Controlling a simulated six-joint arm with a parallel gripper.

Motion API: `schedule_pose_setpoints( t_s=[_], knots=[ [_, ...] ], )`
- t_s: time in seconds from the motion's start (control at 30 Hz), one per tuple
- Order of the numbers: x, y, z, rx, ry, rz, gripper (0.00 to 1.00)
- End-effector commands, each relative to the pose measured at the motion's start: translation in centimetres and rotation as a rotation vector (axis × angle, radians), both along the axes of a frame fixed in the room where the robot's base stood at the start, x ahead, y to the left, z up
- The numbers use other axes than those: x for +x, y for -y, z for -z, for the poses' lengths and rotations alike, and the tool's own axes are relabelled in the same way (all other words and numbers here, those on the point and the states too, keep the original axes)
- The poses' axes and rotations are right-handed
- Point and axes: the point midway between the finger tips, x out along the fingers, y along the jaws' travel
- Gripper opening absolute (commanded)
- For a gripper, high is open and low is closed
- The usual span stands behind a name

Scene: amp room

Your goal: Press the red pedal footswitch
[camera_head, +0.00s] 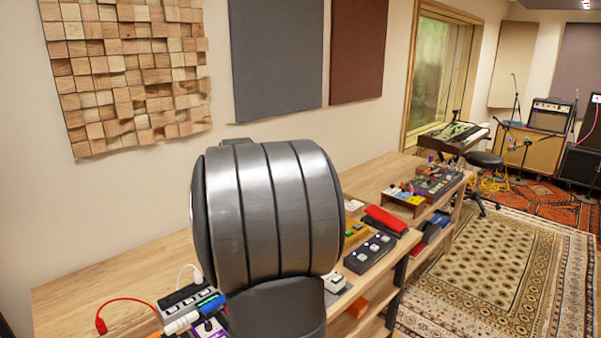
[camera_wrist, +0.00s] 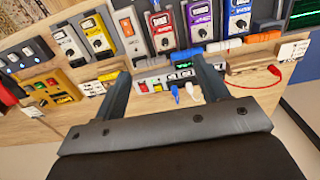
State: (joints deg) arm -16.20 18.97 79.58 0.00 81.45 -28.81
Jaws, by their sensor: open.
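In the wrist view a red pedal (camera_wrist: 161,36) stands in a row of coloured pedals on the wooden bench. It has a pale square panel and a round metal part on its face; I cannot tell for sure which part is its footswitch. My gripper (camera_wrist: 160,68) is open, with its two dark fingers spread wide and nothing between the tips. The red pedal appears beyond the fingertips, roughly centred between them, and I see no contact. In the head view my arm hides the gripper and this pedal.
A purple pedal (camera_wrist: 198,24) stands right of the red one, a grey one (camera_wrist: 128,30) left. A switched power block (camera_wrist: 165,82) with plugs lies nearer, between the fingers. A red cable (camera_head: 130,299) lies on the bench's bare left end. A red wedge-shaped item (camera_head: 386,219) lies farther along.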

Motion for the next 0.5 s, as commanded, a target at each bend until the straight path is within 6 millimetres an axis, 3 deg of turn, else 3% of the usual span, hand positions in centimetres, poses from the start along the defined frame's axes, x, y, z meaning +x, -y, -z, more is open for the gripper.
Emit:
schedule_pose_setpoints(
  t_s=[0.03,0.33,0.5],
  knots=[
    [0.00,0.00,0.02,0.000,0.000,0.000,0.57],
    [0.00,0.00,0.03,0.000,0.000,0.000,0.00],
    [0.00,0.00,0.03,0.000,0.000,0.000,0.00]
  ],
)
